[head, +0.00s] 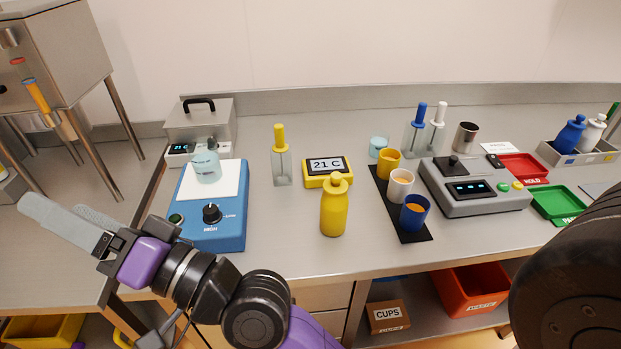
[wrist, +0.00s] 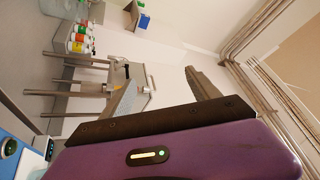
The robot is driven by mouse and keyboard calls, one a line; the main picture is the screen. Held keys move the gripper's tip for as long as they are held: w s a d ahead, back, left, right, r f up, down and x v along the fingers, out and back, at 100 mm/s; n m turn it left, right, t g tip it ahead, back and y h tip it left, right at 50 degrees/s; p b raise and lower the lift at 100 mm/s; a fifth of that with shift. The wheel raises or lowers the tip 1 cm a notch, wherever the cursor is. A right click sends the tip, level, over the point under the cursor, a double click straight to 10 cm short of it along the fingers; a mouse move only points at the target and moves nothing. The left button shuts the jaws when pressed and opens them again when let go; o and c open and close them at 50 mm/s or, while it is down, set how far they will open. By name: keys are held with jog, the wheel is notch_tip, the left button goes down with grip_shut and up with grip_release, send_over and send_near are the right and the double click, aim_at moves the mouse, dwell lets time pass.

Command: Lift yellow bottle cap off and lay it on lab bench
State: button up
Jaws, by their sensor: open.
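The yellow bottle (head: 334,212) stands upright on the lab bench (head: 282,240), near the middle of the head view. Its yellow cap (head: 337,182) sits on top of it. My gripper (head: 55,215) is at the left of the head view, well left of the bottle and pointing away from it. Its grey fingers are apart with nothing between them; the wrist view also shows the open gripper (wrist: 163,88). The bottle and cap are not in the wrist view.
A blue stirrer (head: 218,235) with a jar stands between my gripper and the bottle. A yellow 21 C display (head: 328,170) is behind the bottle. A black mat (head: 412,235) with cups lies to its right. Bare bench lies in front and left of the bottle.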

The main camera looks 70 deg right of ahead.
jog(key=w+a+r+n+g+y+p, duration=0.1)
jog(key=w+r+n+g+y, duration=0.1)
jog(key=r+n+y, duration=0.3)
jog(key=w+a+r+n+g+y+p, duration=0.1)
jog(key=a+r+n+g+y, duration=0.1)
jog(key=r+y, duration=0.35)
jog(key=m+g+h+p, duration=0.5)
jog(key=g+h, duration=0.9)
jog(key=g, duration=0.4)
send_over(336, 174)
jog(key=f, duration=1)
jog(key=d+f, duration=0.1)
jog(key=f, duration=0.4)
jog(key=shift+w, duration=0.2)
jog(key=shift+s+f, duration=0.15)
jog(key=shift+f, duration=0.95)
jog(key=shift+s+a+f+p, duration=0.15)
jog(key=shift+a+f, duration=0.1)
jog(key=shift+f, duration=1.1)
jog(key=shift+w+a+f+p, duration=0.15)
jog(key=shift+a+f, duration=0.1)
jog(key=shift+f, duration=1.1)
jog(key=shift+s, duration=0.1)
